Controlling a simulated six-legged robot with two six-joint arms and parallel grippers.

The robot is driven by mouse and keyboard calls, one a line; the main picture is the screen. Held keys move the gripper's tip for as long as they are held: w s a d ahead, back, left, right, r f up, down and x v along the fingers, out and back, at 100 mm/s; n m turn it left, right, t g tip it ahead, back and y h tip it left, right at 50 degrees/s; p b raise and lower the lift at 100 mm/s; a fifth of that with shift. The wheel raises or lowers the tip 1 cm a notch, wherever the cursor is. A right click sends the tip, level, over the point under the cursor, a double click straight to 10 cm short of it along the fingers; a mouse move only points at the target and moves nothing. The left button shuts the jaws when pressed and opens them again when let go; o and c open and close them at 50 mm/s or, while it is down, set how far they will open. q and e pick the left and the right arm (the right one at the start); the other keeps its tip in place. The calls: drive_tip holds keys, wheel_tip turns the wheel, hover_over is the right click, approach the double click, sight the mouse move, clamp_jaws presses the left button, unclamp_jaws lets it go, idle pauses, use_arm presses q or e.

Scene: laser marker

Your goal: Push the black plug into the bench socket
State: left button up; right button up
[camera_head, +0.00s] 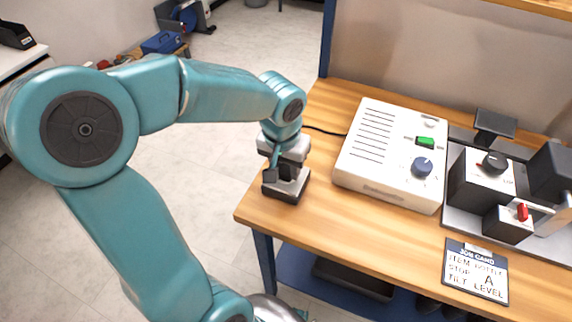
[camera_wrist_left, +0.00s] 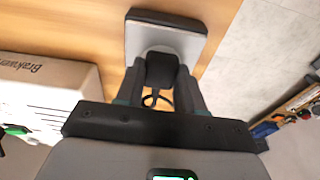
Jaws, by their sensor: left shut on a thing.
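My left gripper (camera_head: 282,172) is over the left end of the bench, pointing down. It is shut on the black plug (camera_wrist_left: 160,70), which shows between the two fingers in the left wrist view. The bench socket (camera_head: 291,187) is a block with a grey top and a black base, standing near the bench's left edge. In the left wrist view the socket (camera_wrist_left: 188,42) lies right beyond the plug. The plug overlaps the grey face there; I cannot tell how deep it sits. A loop of black cord (camera_wrist_left: 148,99) shows behind the plug. My right gripper is out of view.
A white control box (camera_head: 388,150) with a green switch and a blue knob stands right of the socket. A black cord (camera_head: 324,131) runs to it. The marker machine (camera_head: 480,185) and a sign card (camera_head: 476,271) are further right. Bare wood surrounds the socket.

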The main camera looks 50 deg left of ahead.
use_arm(q)
drive_tip(key=o, duration=1.5)
drive_tip(key=shift+o, duration=0.2)
drive_tip(key=shift+r+p, duration=2.4)
drive_tip(key=shift+r, duration=0.65)
drive_tip(key=shift+c, duration=0.2)
